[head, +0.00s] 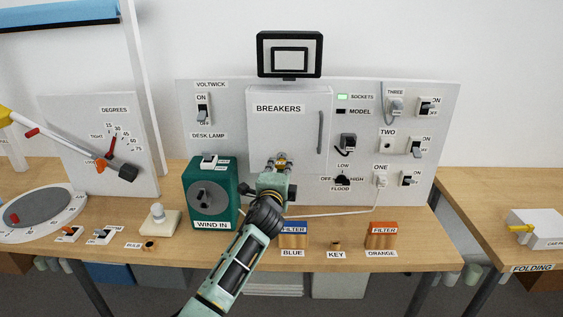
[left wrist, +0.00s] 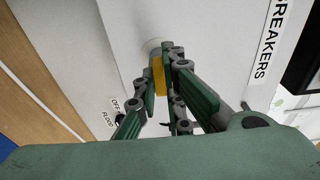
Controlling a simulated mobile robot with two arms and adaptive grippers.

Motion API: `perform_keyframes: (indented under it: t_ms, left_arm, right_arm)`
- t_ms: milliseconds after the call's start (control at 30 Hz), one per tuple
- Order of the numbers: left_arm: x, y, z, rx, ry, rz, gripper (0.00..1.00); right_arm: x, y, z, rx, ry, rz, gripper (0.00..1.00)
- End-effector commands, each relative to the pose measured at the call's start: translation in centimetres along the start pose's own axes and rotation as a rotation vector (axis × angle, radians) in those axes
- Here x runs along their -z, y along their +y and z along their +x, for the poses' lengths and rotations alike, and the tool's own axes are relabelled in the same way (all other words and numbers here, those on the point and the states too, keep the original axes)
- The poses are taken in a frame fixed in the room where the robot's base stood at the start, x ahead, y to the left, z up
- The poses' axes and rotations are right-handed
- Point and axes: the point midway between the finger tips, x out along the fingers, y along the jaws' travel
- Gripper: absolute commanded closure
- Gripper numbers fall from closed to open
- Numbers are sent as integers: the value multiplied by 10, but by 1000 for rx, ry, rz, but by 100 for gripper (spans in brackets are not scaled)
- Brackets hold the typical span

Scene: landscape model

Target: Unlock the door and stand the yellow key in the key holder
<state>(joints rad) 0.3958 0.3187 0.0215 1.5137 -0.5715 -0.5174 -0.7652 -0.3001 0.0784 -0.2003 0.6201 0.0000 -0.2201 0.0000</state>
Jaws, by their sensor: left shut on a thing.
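The white breaker door (head: 290,128) is closed, with a long grey handle at its right. My left gripper (head: 281,168) is at the door's lower left. In the left wrist view my left gripper (left wrist: 160,90) is shut on the yellow key (left wrist: 158,74). The key points at a round silver lock (left wrist: 152,47) on the door and appears to meet it; how deep it sits is hidden. The small brown key holder (head: 336,246) stands on the bench behind the KEY label, with no key in it. My right gripper is not in view.
A blue filter block (head: 293,241) and an orange filter block (head: 382,241) flank the key holder. The green wind-in box (head: 209,177) stands left of my gripper. A white cable (head: 335,213) crosses the bench.

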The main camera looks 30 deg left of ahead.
Motion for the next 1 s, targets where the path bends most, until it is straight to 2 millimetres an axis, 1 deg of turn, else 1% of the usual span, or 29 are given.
perform_keyframes:
  t_ms: [267,800,1000]
  left_arm:
    - [1,-1,-4,1,0,-1,100]
    - [3,-1,-30,-1,-1,-1,100]
    - [4,-1,-33,1,-1,0,100]
  right_arm:
    - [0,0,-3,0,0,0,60]
    - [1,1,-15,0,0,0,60]
    - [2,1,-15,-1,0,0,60]
